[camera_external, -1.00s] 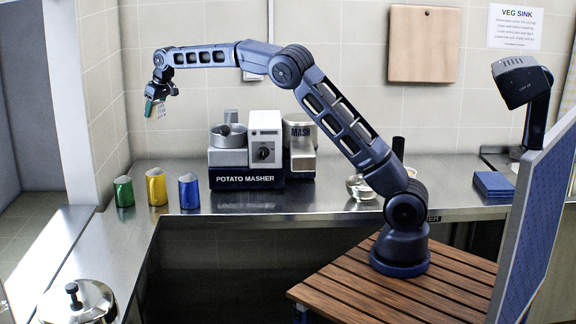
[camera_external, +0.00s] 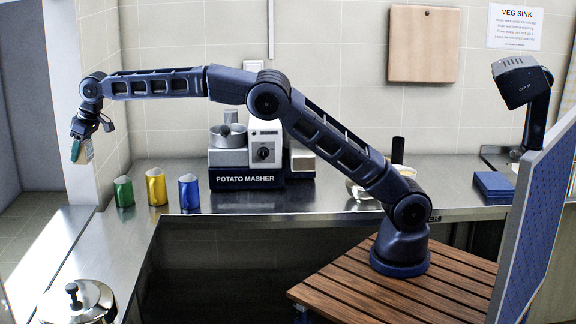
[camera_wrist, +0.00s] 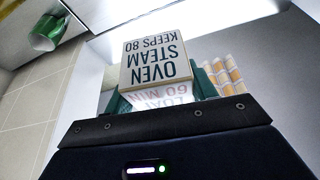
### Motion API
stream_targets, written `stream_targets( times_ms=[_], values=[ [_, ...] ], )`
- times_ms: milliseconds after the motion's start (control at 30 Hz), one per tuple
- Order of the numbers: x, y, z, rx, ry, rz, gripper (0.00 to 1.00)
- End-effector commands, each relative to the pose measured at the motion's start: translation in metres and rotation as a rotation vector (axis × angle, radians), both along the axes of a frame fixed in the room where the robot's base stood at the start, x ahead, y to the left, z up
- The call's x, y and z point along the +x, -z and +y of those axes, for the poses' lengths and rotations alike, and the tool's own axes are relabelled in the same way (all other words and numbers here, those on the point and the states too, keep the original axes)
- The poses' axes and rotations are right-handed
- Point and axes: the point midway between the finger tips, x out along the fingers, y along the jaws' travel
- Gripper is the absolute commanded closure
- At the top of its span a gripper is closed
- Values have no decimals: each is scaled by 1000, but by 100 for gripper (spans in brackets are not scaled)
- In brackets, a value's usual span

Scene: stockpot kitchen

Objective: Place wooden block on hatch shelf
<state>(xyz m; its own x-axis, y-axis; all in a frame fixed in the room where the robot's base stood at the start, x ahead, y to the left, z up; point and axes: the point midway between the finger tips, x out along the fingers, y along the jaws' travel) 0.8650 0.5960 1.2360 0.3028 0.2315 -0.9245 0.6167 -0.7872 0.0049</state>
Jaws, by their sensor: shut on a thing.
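The wooden block (camera_wrist: 155,72) has pale faces with printed text, including "OVEN STEAM KEEPS 80". My gripper (camera_external: 80,149) is shut on it, with green fingertips on either side of it in the wrist view (camera_wrist: 160,95). In the external view the block (camera_external: 87,153) is small, tilted and held in the air, left of the cups and near the wall opening at the far left. The hatch shelf is not clearly identifiable; a pale ledge (camera_external: 40,236) runs below the opening, and I cannot tell whether it is the shelf.
Green (camera_external: 123,192), yellow (camera_external: 156,187) and blue (camera_external: 189,192) cups stand on the steel counter (camera_external: 330,201). A potato masher (camera_external: 246,158) stands right of them. A lidded pot (camera_external: 77,303) is at front left. A wall corner (camera_external: 90,120) is close beside my gripper.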

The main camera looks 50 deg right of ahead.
Motion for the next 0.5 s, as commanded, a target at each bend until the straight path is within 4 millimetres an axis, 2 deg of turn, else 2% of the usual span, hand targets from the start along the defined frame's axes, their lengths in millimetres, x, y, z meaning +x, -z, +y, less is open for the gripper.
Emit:
stream_targets(
  times_ms=[33,200,500],
  values=[
    [-14,-1,17,1,-19,-2,70],
    [-45,1,54,3,-59,-1,70],
    [-84,2,95,4,-106,0,70]
  ],
)
